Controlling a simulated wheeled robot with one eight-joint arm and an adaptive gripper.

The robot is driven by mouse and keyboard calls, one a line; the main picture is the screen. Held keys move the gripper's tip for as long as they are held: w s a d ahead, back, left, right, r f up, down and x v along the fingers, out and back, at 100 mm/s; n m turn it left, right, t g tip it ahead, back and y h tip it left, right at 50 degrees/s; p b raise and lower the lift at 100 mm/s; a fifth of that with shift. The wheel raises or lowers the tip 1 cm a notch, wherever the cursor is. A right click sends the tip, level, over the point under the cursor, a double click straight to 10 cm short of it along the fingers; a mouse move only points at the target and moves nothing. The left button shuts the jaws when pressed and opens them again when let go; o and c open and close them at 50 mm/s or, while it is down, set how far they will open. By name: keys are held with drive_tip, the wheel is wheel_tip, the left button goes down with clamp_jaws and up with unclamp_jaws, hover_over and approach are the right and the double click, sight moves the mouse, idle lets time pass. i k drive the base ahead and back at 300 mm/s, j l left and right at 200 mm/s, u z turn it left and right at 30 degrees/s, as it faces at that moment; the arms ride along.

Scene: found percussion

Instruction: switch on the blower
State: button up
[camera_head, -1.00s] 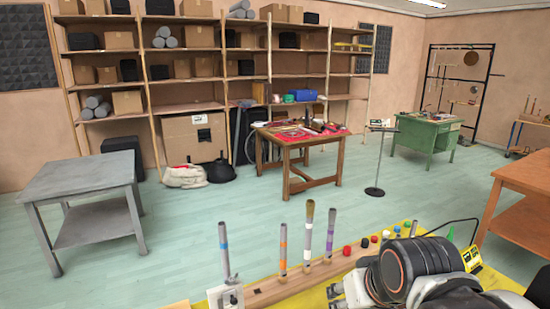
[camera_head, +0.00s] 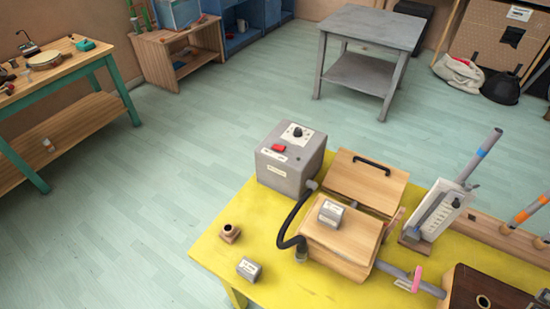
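The blower appears to be a grey box (camera_head: 291,160) on the far left part of the yellow table. A black dial (camera_head: 297,132) and a red switch (camera_head: 278,148) are on its sloped top face. I cannot tell from the switch whether it is on. A black hose (camera_head: 288,229) curves from near the box's right side down beside a wooden box with a grey labelled block on it. My gripper is not clearly in view; a small pale part at the lower right edge is too cut off to identify.
The yellow table (camera_head: 215,242) also carries a small grey labelled block (camera_head: 249,269), a wooden piece with a hole (camera_head: 230,233), a hinged wooden box (camera_head: 366,184) and a white panel (camera_head: 438,211). A grey table (camera_head: 372,28) stands behind. Floor to the left is clear.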

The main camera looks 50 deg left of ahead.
sight(277, 147)
drive_tip(key=u, duration=1.75)
drive_tip(key=i+j+u, duration=0.15)
drive_tip(key=u, duration=0.35)
drive_tip(key=i+u, duration=0.25)
drive_tip(key=u, duration=0.2)
